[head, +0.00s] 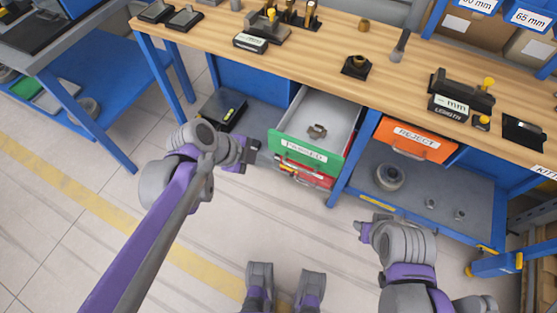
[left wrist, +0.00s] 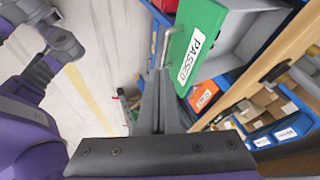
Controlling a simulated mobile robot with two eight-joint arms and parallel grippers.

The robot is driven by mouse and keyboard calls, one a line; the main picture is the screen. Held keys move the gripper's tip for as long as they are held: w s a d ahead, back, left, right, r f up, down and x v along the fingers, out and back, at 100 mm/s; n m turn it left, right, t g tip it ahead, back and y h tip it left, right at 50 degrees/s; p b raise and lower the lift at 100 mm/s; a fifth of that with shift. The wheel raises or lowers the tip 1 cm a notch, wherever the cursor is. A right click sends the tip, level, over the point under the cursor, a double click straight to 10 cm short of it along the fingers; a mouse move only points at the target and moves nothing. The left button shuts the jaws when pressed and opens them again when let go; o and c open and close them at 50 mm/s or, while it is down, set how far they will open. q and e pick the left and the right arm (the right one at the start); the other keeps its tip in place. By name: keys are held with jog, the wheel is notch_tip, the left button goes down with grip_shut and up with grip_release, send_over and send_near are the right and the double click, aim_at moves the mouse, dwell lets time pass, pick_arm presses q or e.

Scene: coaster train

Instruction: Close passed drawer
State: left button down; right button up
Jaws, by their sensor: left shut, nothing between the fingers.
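The passed drawer (head: 305,150) has a green front with a white PASSED label and is pulled out from under the workbench. A small brown-grey part (head: 317,131) lies inside it. In the left wrist view the green drawer front (left wrist: 190,50) and its handle are close beyond the fingers. My left gripper (head: 254,150) is shut and empty, just left of the drawer front; its fingers (left wrist: 158,100) show in the left wrist view. I cannot tell whether it touches the drawer. My right gripper (head: 364,228) is low at the right, apart from the drawer; its finger state is unclear.
A red drawer (head: 310,177) is below the green one. An orange REJECT drawer (head: 414,140) is to the right. The wooden bench top (head: 330,62) carries gauges and small parts. A lower shelf (head: 420,198) holds a grey ring. The floor in front is clear.

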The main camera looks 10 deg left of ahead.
aim_at(299, 155)
pick_arm(q)
jog(key=b+x, duration=0.1)
jog(key=x, duration=0.2)
jog(key=w+b+x, duration=0.1)
jog(key=x, duration=0.3)
jog(key=w+r+x, duration=0.1)
jog(key=x, duration=0.3)
jog(key=shift+w+d+f+b, duration=0.1)
jog(key=shift+w+d+b, duration=0.2)
jog(key=shift+b, duration=0.1)
jog(key=shift+w+d, duration=0.15)
jog(key=shift+w, duration=0.35)
jog(key=shift+w+d, duration=0.15)
jog(key=shift+w, duration=0.4)
jog(key=w+d, duration=0.2)
jog(key=w, duration=0.4)
jog(key=w+d, duration=0.1)
jog(key=w, duration=0.4)
jog(key=w+d, duration=0.2)
jog(key=w, duration=0.4)
jog(key=shift+w+d+p, duration=0.3)
jog(key=shift+d+p, duration=0.1)
jog(key=shift+w, duration=0.25)
jog(key=shift+d, duration=0.1)
